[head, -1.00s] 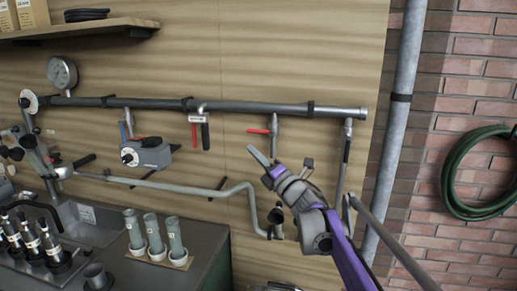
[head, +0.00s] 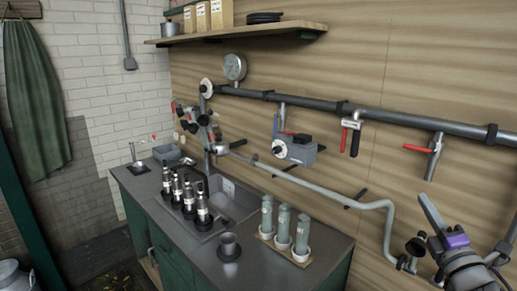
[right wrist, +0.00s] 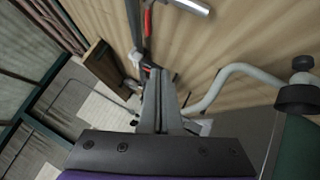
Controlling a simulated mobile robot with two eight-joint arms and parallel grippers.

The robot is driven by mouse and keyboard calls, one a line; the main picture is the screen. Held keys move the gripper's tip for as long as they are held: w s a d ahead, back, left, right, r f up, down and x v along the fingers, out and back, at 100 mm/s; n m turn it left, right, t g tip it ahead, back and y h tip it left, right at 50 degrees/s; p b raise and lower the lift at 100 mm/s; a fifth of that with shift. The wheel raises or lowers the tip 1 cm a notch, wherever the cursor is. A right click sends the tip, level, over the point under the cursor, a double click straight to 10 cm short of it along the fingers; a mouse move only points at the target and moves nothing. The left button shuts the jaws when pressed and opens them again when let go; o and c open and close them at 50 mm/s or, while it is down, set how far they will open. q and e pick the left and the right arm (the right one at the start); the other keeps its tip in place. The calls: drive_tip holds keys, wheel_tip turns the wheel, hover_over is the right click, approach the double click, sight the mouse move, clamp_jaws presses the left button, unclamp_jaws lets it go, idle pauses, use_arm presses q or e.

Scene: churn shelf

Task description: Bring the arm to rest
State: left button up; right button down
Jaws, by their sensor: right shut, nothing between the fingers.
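My right gripper (head: 432,213) is at the lower right of the head view, in front of the wood panel. Its grey fingers are together and hold nothing. In the right wrist view the closed fingers (right wrist: 160,95) point away from the camera, with pipework and a red handle beyond them. The gripper appears apart from the pipe in the head view, though its exact distance from the wall is hard to tell. My left gripper is not in the head view.
A grey pipe (head: 385,115) with red-handled valves (head: 352,135) runs along the panel. A bent lower pipe (head: 330,193) lies left of my gripper. The counter (head: 190,255) holds black-topped bottles (head: 202,212) and grey-green cylinders (head: 283,227). A shelf (head: 240,35) is above.

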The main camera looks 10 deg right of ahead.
drive_tip(key=s+a+f+m+g+h+p, duration=0.1)
drive_tip(key=s+a+f+m+g+p, duration=0.15)
drive_tip(key=a+f+m+g, duration=0.45)
drive_tip(key=s+a+f+m+g+h+p, duration=0.2)
drive_tip(key=s+a+f+m, duration=0.3)
drive_tip(key=f+m, duration=0.4)
drive_tip(key=s+a+f+m+g+y+p, duration=0.1)
drive_tip(key=s+a+f+m+g+y, duration=0.3)
drive_tip(key=s+a+f, duration=0.8)
drive_tip(key=s+a+g+y, duration=0.1)
drive_tip(key=a+g, duration=0.1)
drive_tip(key=shift+s+a+f+g, duration=0.15)
drive_tip(key=shift+s+g, duration=0.05)
drive_tip(key=shift+g, duration=0.2)
